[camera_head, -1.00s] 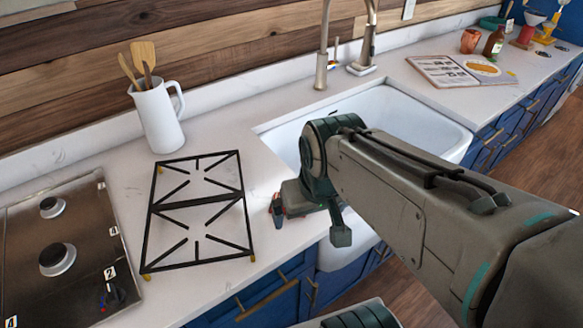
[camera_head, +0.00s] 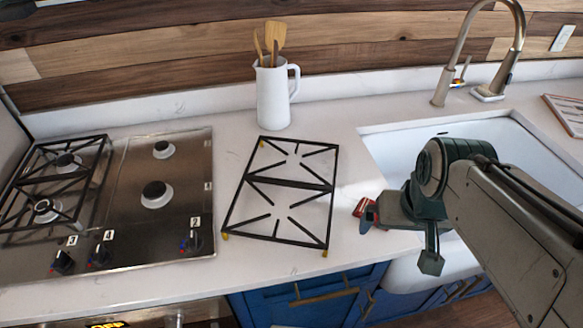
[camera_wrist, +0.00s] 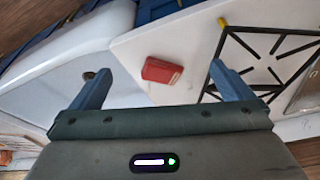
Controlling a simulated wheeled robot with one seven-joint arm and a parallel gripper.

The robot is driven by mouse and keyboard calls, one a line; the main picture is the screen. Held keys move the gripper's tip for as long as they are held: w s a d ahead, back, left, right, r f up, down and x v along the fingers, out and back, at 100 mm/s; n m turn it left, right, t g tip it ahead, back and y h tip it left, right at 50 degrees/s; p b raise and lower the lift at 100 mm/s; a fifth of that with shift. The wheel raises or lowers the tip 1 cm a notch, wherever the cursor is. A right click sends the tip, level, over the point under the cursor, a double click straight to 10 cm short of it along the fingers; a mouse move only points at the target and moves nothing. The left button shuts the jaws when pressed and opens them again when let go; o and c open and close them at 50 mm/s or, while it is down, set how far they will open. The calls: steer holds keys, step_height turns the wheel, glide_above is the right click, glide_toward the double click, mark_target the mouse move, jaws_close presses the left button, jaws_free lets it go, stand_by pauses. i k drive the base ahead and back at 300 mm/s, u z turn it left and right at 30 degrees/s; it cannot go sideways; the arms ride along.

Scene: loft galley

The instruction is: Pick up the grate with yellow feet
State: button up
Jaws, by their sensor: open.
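The black grate with yellow feet (camera_head: 290,183) lies flat on the white counter between the cooktop and the sink in the head view. Yellow feet show at its front corners. Part of it shows at the upper right of the wrist view (camera_wrist: 270,32). My gripper (camera_head: 368,216) is right of the grate, near the sink's left edge, apart from it. In the wrist view my gripper (camera_wrist: 158,70) is open, its two blue fingers wide apart with nothing held. The right finger overlaps the grate's edge in that view; the height gap cannot be told.
A small red box (camera_wrist: 162,70) lies on the counter, seen between my fingers, partly hidden in the head view (camera_head: 360,205). The cooktop (camera_head: 130,240) left of the grate carries another black grate (camera_head: 75,142). A white utensil jug (camera_head: 272,98) stands behind. The sink (camera_head: 395,150) is at right.

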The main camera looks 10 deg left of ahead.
mark_target(250, 177)
steer(key=k, duration=0.5)
steer(key=u, duration=0.7)
steer(key=i, duration=0.6)
steer(key=z, duration=0.1)
